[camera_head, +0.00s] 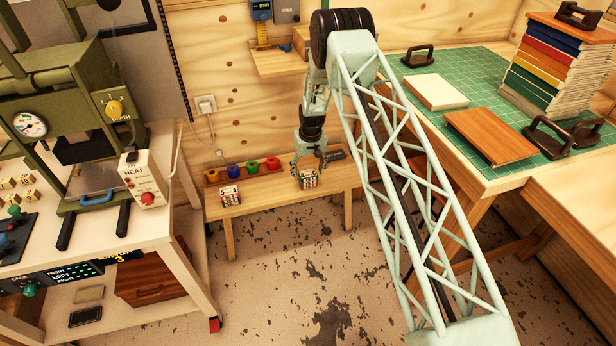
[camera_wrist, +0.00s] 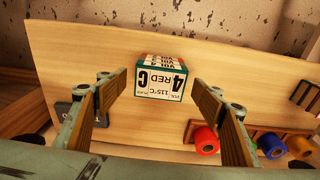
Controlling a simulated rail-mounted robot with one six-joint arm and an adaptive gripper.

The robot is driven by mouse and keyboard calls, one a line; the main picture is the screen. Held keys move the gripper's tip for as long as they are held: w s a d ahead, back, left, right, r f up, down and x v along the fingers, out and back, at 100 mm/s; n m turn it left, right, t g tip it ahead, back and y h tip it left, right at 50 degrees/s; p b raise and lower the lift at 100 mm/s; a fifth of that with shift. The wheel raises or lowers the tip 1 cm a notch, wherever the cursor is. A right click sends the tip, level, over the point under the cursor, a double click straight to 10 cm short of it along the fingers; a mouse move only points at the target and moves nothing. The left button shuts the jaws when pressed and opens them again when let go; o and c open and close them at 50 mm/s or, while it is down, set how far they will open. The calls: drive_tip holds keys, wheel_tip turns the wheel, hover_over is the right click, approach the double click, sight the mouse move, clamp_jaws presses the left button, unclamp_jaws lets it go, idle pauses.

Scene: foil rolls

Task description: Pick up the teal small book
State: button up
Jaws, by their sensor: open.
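A small block (camera_wrist: 160,78) with a teal-edged face and a white label reading "VOL 4 RED C 115°C" sits on the low wooden bench (camera_wrist: 100,50) in the wrist view. Several striped spines show along its upper edge, so it looks like a stack with the teal book facing me. In the head view this small stack (camera_head: 308,180) sits on the bench's middle, just below my gripper (camera_head: 310,158). My gripper is open and empty, its fingers (camera_wrist: 159,82) spread to the left and right of the teal face.
Another small stack (camera_head: 230,195) stands at the bench's left. A rack of foil rolls, red (camera_head: 232,171), blue (camera_head: 252,167), green and yellow, runs along the back. A dark plate (camera_wrist: 72,113) lies at one end. A green-matted table (camera_head: 470,90) stands right; a press cart stands left.

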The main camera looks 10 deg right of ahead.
sight(308, 173)
drive_tip(key=shift+c, duration=0.5)
drive_tip(key=c, duration=0.8)
drive_tip(key=shift+r, duration=0.1)
drive_tip(key=shift+c, duration=0.2)
drive_tip(key=shift+w+r+p, duration=0.1)
drive_tip(key=shift+r+p, duration=0.45)
drive_tip(key=shift+r, duration=1)
drive_tip(key=shift+s+a+r, duration=0.15)
drive_tip(key=shift+s+r, duration=0.05)
drive_tip(key=s+a+p, duration=0.1)
drive_tip(key=s+a, duration=0.3)
drive_tip(key=s, duration=0.2)
drive_tip(key=s+a+r+p, duration=0.1)
drive_tip(key=s+a, duration=0.3)
drive_tip(key=s, duration=0.3)
drive_tip(key=shift+s+a+r, duration=0.15)
drive_tip(key=shift+a, duration=0.05)
